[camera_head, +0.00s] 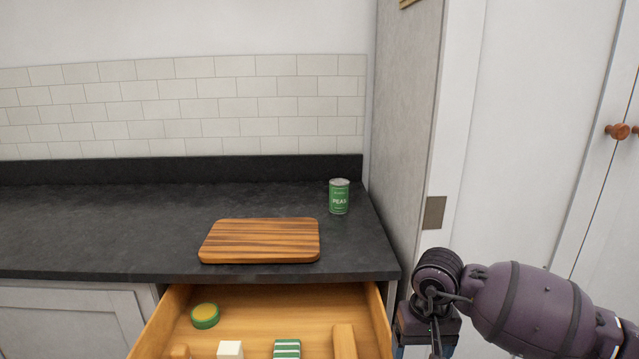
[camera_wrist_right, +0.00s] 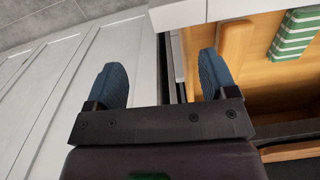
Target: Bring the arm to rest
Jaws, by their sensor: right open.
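My right arm comes in from the right in the head view, with its wrist low beside the open drawer's right side. My right gripper (camera_wrist_right: 162,82) shows in the right wrist view with its two blue fingers wide apart and nothing between them. The open wooden drawer (camera_head: 262,303) lies to its left in the head view. In the wrist view, the drawer's edge and front show beyond the fingers. The gripper's fingertips are mostly hidden in the head view. My left gripper does not show.
The drawer holds a green-yellow round item (camera_head: 205,316), a white block (camera_head: 230,350), a green-striped item (camera_head: 287,349) and a wooden piece (camera_head: 344,342). A cutting board (camera_head: 260,241) and a peas can (camera_head: 339,197) stand on the dark counter (camera_head: 110,225). A tall cabinet (camera_head: 540,130) is at right.

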